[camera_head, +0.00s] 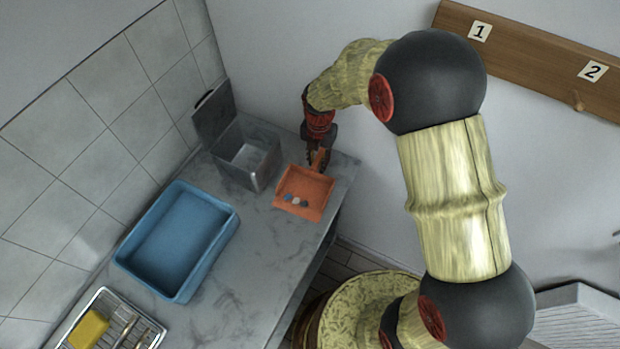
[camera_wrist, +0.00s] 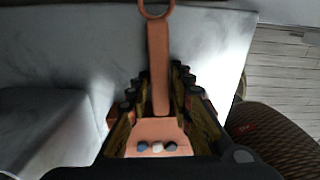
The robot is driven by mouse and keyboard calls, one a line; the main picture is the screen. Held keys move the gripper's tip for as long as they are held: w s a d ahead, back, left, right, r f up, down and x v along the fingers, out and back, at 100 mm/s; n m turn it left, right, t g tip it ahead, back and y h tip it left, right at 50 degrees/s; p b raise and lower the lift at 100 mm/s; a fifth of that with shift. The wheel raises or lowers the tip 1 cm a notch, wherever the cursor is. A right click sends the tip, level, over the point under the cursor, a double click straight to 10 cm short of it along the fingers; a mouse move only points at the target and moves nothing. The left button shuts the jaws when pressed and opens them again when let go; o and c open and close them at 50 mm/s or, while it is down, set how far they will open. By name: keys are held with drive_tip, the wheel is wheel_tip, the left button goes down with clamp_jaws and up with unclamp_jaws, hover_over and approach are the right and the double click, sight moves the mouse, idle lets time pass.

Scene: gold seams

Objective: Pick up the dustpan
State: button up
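The orange dustpan (camera_head: 318,194) lies on the grey marble counter near its right edge, with its handle pointing away toward the wall. Three small pieces, blue, white and grey, sit in its pan. My gripper (camera_head: 318,158) is down at the handle. In the wrist view the handle (camera_wrist: 159,60) with its ring end runs between the two fingers of my gripper (camera_wrist: 160,78). The fingers stand apart on either side of it, and I cannot tell if either touches. The pan (camera_wrist: 165,130) is partly hidden by the gripper.
A metal bin (camera_head: 262,168) with its lid raised stands just left of the dustpan. A blue tub (camera_head: 190,285) and a wire rack (camera_head: 150,325) with a yellow sponge (camera_head: 88,328) are nearer. A wooden peg rail (camera_head: 535,52) is on the wall.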

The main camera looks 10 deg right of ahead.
clamp_jaws()
drive_tip(key=shift+r, duration=0.15)
